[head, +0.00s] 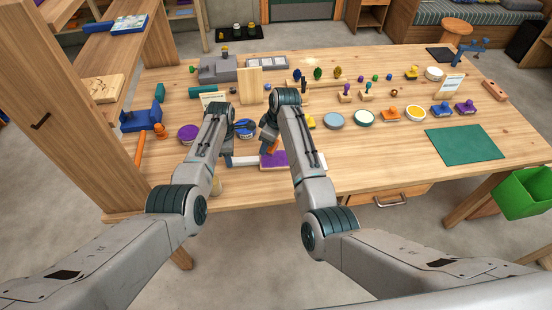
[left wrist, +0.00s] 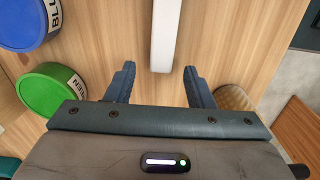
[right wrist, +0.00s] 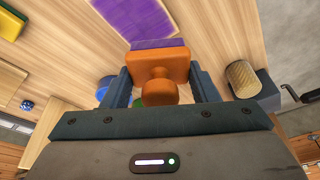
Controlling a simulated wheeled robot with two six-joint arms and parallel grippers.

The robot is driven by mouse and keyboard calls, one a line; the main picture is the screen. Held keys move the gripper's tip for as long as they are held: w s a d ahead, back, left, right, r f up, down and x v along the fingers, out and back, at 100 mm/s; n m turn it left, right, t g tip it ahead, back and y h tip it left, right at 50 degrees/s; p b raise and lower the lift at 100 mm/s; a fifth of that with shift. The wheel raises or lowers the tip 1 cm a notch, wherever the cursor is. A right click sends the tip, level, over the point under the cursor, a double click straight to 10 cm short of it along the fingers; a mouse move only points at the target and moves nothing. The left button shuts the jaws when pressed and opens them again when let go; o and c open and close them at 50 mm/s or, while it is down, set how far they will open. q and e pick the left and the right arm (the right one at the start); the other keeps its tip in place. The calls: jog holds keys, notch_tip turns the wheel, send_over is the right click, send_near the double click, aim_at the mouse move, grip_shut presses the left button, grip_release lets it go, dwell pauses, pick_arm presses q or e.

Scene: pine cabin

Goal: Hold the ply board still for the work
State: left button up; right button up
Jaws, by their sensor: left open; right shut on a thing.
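A long pale bar (head: 245,161) lies near the table's front edge. I cannot tell whether it is the ply board. In the left wrist view the bar (left wrist: 165,35) has its near end between the fingers of my left gripper (left wrist: 160,68), which are open and apart from it on both sides. My right gripper (right wrist: 157,72) is shut on an orange stamp (right wrist: 160,66) with a purple block (right wrist: 155,43) at its far side. A purple sheet (right wrist: 135,15) lies just beyond. The stamp also shows small in the head view (head: 273,147).
Blue (left wrist: 22,22) and green (left wrist: 50,90) tins stand close beside my left gripper. Several tins and stamps stand on the table to the right, near a green mat (head: 464,145). A wooden post (head: 75,95) rises at the left. A green bin (head: 522,193) is at the right.

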pick_arm(q)
notch_tip(320, 180, up, 10)
jog(key=shift+f, duration=0.15)
